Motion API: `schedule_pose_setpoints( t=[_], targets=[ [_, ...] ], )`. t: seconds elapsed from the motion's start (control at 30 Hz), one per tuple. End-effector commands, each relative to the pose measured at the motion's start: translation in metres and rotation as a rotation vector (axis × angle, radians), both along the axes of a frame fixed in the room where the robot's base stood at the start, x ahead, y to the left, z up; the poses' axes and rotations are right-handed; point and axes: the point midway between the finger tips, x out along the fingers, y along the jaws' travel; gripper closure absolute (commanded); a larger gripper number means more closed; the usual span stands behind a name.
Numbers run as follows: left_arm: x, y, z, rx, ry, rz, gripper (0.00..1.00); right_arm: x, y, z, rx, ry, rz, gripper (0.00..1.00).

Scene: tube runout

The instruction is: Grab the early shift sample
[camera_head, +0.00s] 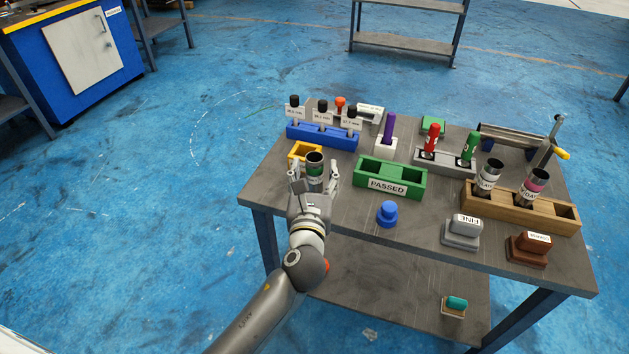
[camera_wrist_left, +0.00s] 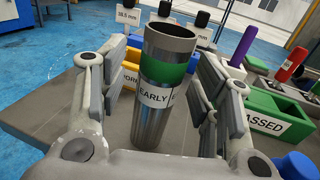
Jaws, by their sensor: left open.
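The early shift sample (camera_wrist_left: 157,97) is an upright steel tube with a green band and a white label reading "EARLY". It stands between the two fingers of my left gripper (camera_wrist_left: 157,105) in the left wrist view. The fingers are open, with a visible gap on each side of the tube. In the head view the sample (camera_head: 314,170) stands at the table's left front, just in front of a yellow holder, with my left gripper (camera_head: 313,180) around it. The tube's lower end is partly hidden by the gripper. My right gripper is not in view.
A green "PASSED" tray (camera_head: 390,178) lies close to the right of my gripper, and a yellow holder (camera_head: 300,148) is just behind. A blue gauge rack (camera_head: 322,137) stands at the back. A wooden rack (camera_head: 522,203) holds two other steel tubes. A blue knob (camera_head: 387,213) stands near the front.

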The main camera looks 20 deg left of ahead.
Motion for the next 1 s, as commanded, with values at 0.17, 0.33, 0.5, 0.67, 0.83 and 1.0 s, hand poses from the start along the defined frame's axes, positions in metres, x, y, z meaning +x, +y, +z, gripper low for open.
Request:
schedule_pose_setpoints(
  t=[0.17,0.33,0.5,0.67,0.83,1.0],
  targets=[
    [0.012,0.0021,0.0004,-0.002,-0.001,-0.002,0.42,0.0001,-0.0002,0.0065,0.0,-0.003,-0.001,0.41],
    [0.0119,0.0023,0.0004,-0.001,0.0,-0.001,0.42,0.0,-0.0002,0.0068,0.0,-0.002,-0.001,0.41],
    [0.0117,0.0022,0.0003,-0.001,0.0,-0.001,0.61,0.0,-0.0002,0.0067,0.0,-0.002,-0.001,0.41],
    [0.0116,0.0023,0.0002,-0.001,0.0,-0.001,0.82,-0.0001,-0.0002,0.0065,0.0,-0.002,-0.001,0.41],
    [0.0116,0.0023,0.0009,-0.001,-0.001,-0.001,0.97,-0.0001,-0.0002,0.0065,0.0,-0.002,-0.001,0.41],
    [0.0116,0.0023,0.001,-0.001,-0.001,-0.001,0.97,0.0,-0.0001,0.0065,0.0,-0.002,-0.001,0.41]
  ],
)
